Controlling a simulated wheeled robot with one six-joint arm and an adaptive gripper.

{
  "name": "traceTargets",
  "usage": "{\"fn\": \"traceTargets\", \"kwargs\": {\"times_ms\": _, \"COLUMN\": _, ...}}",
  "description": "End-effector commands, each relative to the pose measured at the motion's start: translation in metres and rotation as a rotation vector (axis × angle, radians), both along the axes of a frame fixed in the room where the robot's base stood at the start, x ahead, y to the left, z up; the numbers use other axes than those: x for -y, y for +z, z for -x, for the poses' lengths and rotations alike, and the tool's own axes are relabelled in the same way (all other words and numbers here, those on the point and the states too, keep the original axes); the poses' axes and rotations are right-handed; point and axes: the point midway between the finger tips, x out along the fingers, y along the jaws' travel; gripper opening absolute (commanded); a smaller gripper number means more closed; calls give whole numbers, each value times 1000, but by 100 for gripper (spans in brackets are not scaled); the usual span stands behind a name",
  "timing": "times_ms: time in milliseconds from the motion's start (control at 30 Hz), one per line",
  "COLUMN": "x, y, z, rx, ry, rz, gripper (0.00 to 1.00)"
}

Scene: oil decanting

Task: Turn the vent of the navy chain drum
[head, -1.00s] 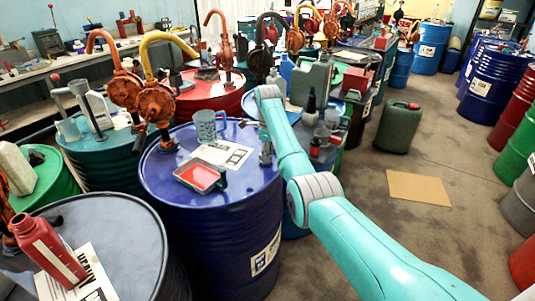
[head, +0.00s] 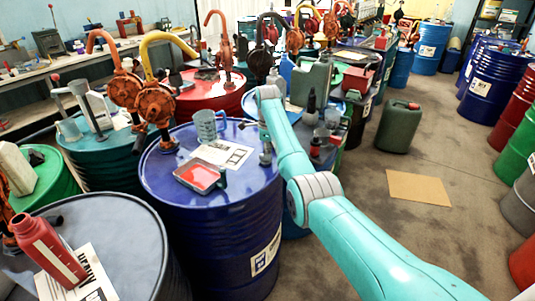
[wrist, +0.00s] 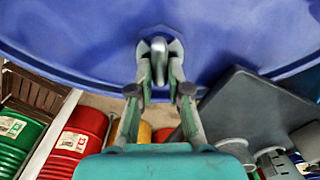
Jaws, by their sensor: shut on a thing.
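The navy drum (head: 219,235) stands upright in the middle of the head view, with a yellow-spouted orange pump (head: 156,100) at its left edge. In the wrist view, its blue top (wrist: 75,30) fills the upper part, and the metal vent (wrist: 158,47) sits near its rim. My gripper (wrist: 158,75) has its two fingers closed in around the vent, with the vent's tip showing between and beyond them. In the head view, my arm reaches the drum's right edge and hides most of the gripper and the vent.
On the drum top are a red-lined tray (head: 199,176), a grey-blue mug (head: 206,126) and a paper label (head: 222,154). Other drums and pumps crowd the left and back.

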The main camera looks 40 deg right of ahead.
Motion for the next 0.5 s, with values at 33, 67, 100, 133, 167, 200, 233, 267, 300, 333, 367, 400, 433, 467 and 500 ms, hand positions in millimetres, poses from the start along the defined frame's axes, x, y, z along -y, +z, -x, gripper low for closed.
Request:
{"fn": "traceTargets", "kwargs": {"times_ms": 33, "x": 0, "y": 0, "z": 0, "rx": 0, "ry": 26, "rz": 0, "gripper": 0}}
{"fn": "traceTargets", "kwargs": {"times_ms": 67, "x": 0, "y": 0, "z": -1, "rx": 0, "ry": 46, "rz": 0, "gripper": 0}}
{"fn": "traceTargets", "kwargs": {"times_ms": 100, "x": 0, "y": 0, "z": -1, "rx": 0, "ry": 75, "rz": 0, "gripper": 0}}
{"fn": "traceTargets", "kwargs": {"times_ms": 133, "x": 0, "y": 0, "z": -1, "rx": 0, "ry": 98, "rz": 0, "gripper": 0}}
{"fn": "traceTargets", "kwargs": {"times_ms": 167, "x": 1, "y": 0, "z": -1, "rx": 1, "ry": 122, "rz": 1, "gripper": 0}}
{"fn": "traceTargets", "kwargs": {"times_ms": 200, "x": 1, "y": 0, "z": -1, "rx": 1, "ry": 157, "rz": 1, "gripper": 0}}
{"fn": "traceTargets", "kwargs": {"times_ms": 233, "x": 1, "y": 0, "z": -2, "rx": 1, "ry": 184, "rz": 1, "gripper": 0}}
{"fn": "traceTargets", "kwargs": {"times_ms": 267, "x": 1, "y": 1, "z": -2, "rx": 1, "ry": 212, "rz": 1, "gripper": 0}}
{"fn": "traceTargets", "kwargs": {"times_ms": 300, "x": 1, "y": 1, "z": -2, "rx": 1, "ry": 250, "rz": 1, "gripper": 0}}
{"fn": "traceTargets", "kwargs": {"times_ms": 333, "x": 1, "y": 1, "z": -2, "rx": 1, "ry": 278, "rz": 1, "gripper": 0}}
{"fn": "traceTargets", "kwargs": {"times_ms": 367, "x": 1, "y": 0, "z": -3, "rx": 1, "ry": 307, "rz": 1, "gripper": 0}}
{"fn": "traceTargets", "kwargs": {"times_ms": 400, "x": 2, "y": 0, "z": -3, "rx": 1, "ry": 345, "rz": 1, "gripper": 0}}
{"fn": "traceTargets", "kwargs": {"times_ms": 433, "x": 2, "y": 0, "z": -3, "rx": 0, "ry": 374, "rz": 0, "gripper": 0}}
{"fn": "traceTargets", "kwargs": {"times_ms": 467, "x": 2, "y": 0, "z": -3, "rx": 0, "ry": 402, "rz": 0, "gripper": 0}}
{"fn": "traceTargets", "kwargs": {"times_ms": 500, "x": 2, "y": 0, "z": -3, "rx": 0, "ry": 441, "rz": 0, "gripper": 0}}
